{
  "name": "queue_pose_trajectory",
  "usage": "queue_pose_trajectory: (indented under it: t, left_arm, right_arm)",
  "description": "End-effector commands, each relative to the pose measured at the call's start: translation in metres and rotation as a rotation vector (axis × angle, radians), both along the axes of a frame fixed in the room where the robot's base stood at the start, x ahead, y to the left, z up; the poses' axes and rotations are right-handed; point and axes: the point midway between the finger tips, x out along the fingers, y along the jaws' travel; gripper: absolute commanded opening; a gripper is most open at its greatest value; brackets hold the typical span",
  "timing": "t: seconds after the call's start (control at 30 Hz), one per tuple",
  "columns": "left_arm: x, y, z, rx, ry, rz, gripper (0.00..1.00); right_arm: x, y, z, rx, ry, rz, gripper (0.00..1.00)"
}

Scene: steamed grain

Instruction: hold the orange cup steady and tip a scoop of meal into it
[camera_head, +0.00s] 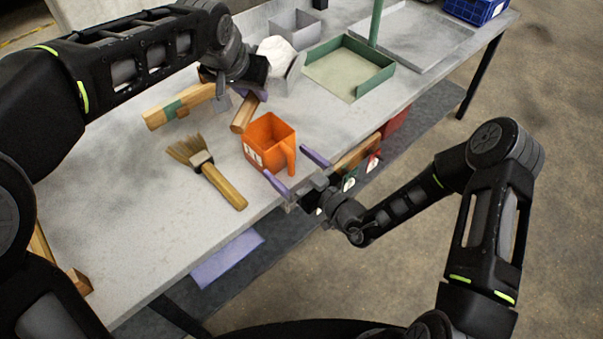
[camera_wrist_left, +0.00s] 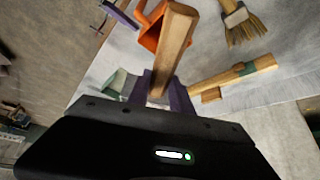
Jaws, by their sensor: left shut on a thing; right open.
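The orange cup (camera_head: 268,136) stands upright on the table near its front edge; part of it shows in the left wrist view (camera_wrist_left: 151,38). My left gripper (camera_head: 254,94) is shut on the scoop's wooden handle (camera_wrist_left: 174,45), behind the cup. White meal (camera_head: 277,50) is heaped at the scoop's grey metal head (camera_head: 292,75), beyond the gripper. The gripper hides where handle and head join. My right gripper (camera_head: 297,172) is open at the table edge, its purple fingers either side of the cup's handle side. I cannot tell whether they touch it.
A brush (camera_head: 214,173) lies left of the cup. A wooden tool with a green band (camera_head: 178,106) lies behind it. A green-walled tray (camera_head: 381,78), a grey box (camera_head: 295,23) and a grey tray (camera_head: 445,62) stand farther back. The front-left table is mostly clear.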

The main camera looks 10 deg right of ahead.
Motion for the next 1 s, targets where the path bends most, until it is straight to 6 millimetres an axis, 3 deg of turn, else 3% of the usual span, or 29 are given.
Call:
queue_pose_trajectory:
  t: [0.3, 0.77, 1.0]
  left_arm:
    - [0.001, -0.001, 0.002, -0.003, -0.004, 0.0, 0.0]
    - [0.001, -0.001, 0.002, -0.003, -0.004, 0.0, 0.0]
    - [0.001, 0.0, 0.002, -0.003, -0.004, 0.0, 0.0]
  right_arm:
    - [0.041, 0.031, 0.0, -0.001, -0.001, 0.002, 1.0]
    - [0.051, 0.037, 0.0, -0.001, 0.001, 0.0, 1.0]
    - [0.051, 0.037, 0.0, -0.001, 0.001, 0.0, 0.81]
